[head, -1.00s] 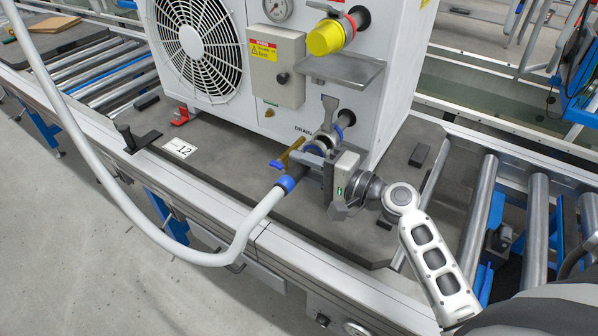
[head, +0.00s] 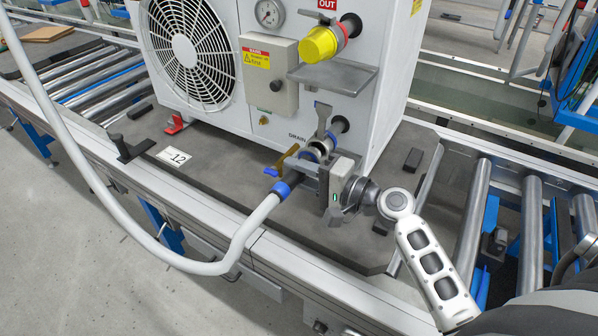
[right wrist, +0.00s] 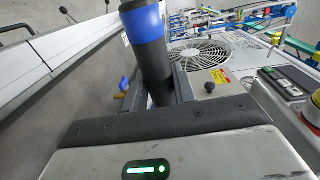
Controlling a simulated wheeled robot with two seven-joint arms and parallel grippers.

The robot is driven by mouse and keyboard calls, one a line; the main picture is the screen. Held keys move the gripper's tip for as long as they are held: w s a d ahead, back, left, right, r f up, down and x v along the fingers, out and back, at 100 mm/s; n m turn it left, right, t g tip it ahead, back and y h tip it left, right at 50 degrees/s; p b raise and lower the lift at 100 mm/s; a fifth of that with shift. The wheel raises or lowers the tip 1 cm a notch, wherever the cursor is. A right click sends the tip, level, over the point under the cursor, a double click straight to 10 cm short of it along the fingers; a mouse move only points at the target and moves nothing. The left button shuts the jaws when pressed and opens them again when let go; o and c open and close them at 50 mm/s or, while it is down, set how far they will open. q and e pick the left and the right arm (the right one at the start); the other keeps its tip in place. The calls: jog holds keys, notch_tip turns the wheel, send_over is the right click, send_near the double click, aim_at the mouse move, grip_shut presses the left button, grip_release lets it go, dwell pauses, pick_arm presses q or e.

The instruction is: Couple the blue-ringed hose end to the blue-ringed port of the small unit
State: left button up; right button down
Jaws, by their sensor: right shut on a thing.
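The small unit (head: 245,115) is a white box with a fan, standing on a dark plate. Its low port, beside the DRAIN label, has a blue ring (head: 332,138) and a grey lever (head: 323,115). The grey hose (head: 262,213) has a blue ring (head: 282,189) near its end. My right gripper (head: 312,172) is shut on the hose end, which points at the port. Whether the end touches or sits in the port is hidden by the gripper. In the right wrist view, the dark hose end (right wrist: 155,75) with its blue ring (right wrist: 145,22) is between the fingers. My left gripper is not in view.
A yellow-capped OUT port (head: 321,44) and a grey shelf (head: 333,77) are above. A black clamp (head: 130,148) stands at the plate's left front. Rollers (head: 478,215) lie to the right.

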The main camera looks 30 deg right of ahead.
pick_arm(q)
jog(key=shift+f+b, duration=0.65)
pick_arm(e)
jog(key=shift+w+d+r, duration=0.1)
jog(key=shift+w+d, duration=0.25)
jog(key=shift+d, duration=0.25)
jog(key=shift+w+d, duration=0.35)
jog(key=shift+d, duration=0.25)
dwell(0.8)
dwell(0.4)
jog(key=c, duration=1.1)
grip_release()
jog(key=shift+o, duration=0.2)
jog(key=shift+s+d, duration=0.1)
jog(key=shift+s, duration=0.15)
pick_arm(q)
jog(key=b, duration=0.2)
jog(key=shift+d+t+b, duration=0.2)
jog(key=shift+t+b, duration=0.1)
pick_arm(e)
jog(key=v, duration=1.5)
jog(key=shift+s, duration=0.2)
jog(key=shift+d, duration=0.15)
